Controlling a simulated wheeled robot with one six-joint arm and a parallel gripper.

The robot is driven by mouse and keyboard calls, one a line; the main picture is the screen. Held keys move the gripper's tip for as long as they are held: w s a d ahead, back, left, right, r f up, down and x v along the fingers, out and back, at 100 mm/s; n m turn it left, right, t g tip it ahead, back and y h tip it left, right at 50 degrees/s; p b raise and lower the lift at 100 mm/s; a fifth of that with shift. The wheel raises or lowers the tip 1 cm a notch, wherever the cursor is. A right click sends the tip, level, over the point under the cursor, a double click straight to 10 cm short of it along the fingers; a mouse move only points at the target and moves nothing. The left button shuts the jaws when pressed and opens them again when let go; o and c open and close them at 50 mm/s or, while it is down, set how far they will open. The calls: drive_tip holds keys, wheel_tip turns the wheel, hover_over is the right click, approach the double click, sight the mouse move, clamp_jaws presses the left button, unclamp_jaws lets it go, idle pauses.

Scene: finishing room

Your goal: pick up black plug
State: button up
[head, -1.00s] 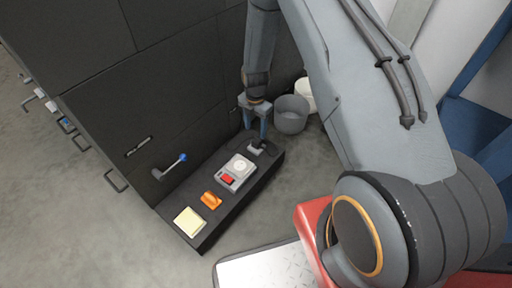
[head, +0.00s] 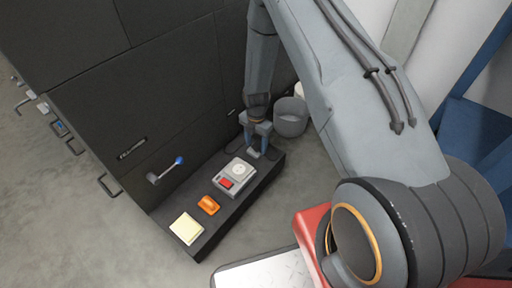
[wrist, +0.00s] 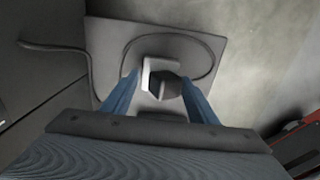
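The black plug (wrist: 164,86) shows in the wrist view as a dark block beside a pale bracket-shaped holder (wrist: 147,76). A thin dark cable loops around it on the grey surface. My gripper (wrist: 160,90) has its two blue fingers spread on either side of the plug and holder. The left finger stands clear; whether the right fingertip touches the plug I cannot tell. In the head view my gripper (head: 259,150) points down at the far end of the dark ledge (head: 222,216), with the pale holder (head: 253,153) between its fingers. The plug is hidden there.
A blue-tipped lever (head: 166,171) juts from the dark cabinet (head: 140,90). A grey bucket (head: 291,118) stands just beyond the ledge.

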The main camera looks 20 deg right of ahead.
drive_tip(key=c, duration=0.7)
wheel_tip(320, 180, up, 10)
drive_tip(key=p, duration=0.3)
drive_tip(key=shift+p, duration=0.4)
